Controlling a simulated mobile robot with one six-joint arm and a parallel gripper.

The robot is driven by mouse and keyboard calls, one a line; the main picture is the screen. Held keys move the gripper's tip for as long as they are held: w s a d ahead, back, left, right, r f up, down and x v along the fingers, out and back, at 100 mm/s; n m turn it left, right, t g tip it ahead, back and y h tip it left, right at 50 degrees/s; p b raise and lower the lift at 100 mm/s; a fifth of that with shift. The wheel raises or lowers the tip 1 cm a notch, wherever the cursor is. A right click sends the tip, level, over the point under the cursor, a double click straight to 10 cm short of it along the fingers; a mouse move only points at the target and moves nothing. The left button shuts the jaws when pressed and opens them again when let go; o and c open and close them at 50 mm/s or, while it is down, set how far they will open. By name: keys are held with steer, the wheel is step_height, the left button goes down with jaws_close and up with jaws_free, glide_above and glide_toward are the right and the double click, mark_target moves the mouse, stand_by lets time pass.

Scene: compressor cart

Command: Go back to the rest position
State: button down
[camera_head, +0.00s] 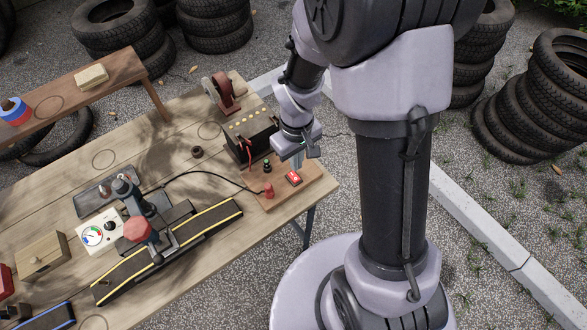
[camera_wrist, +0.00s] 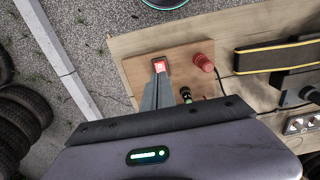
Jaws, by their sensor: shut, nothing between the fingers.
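My gripper (camera_head: 297,161) is shut and empty, pointing down over the small wooden board at the right end of the table. In the wrist view its closed fingers (camera_wrist: 159,72) end beside a red rocker switch (camera_wrist: 172,68), overlapping its edge. I cannot tell whether they touch it. In the head view the red switch (camera_head: 293,178) sits just below the fingertips. The wooden board (camera_head: 271,203) also bears a red knob (camera_head: 268,190) and a small green-and-black part (camera_head: 267,166).
A black battery-like box (camera_head: 250,136) stands close left of my gripper. A raised shelf (camera_head: 60,92) is at the back left. Tyre stacks (camera_head: 535,100) stand right.

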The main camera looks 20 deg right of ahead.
steer(key=shift+r, duration=0.4)
steer(key=s+a+r+m+t, duration=0.1)
steer(key=s+r+m+t, duration=0.1)
steer(key=s+r, duration=0.2)
steer(key=s+a+r+m+t+y, duration=0.1)
steer(key=s+r+m+t, duration=0.1)
steer(key=r, duration=0.9)
steer(key=s+a+r+m+t+y+b, duration=0.1)
steer(key=s+a+r+m, duration=0.1)
steer(key=s+r+m, duration=0.2)
step_height(320, 180, up, 4)
steer(key=s, duration=0.2)
steer(key=shift+s+t, duration=0.4)
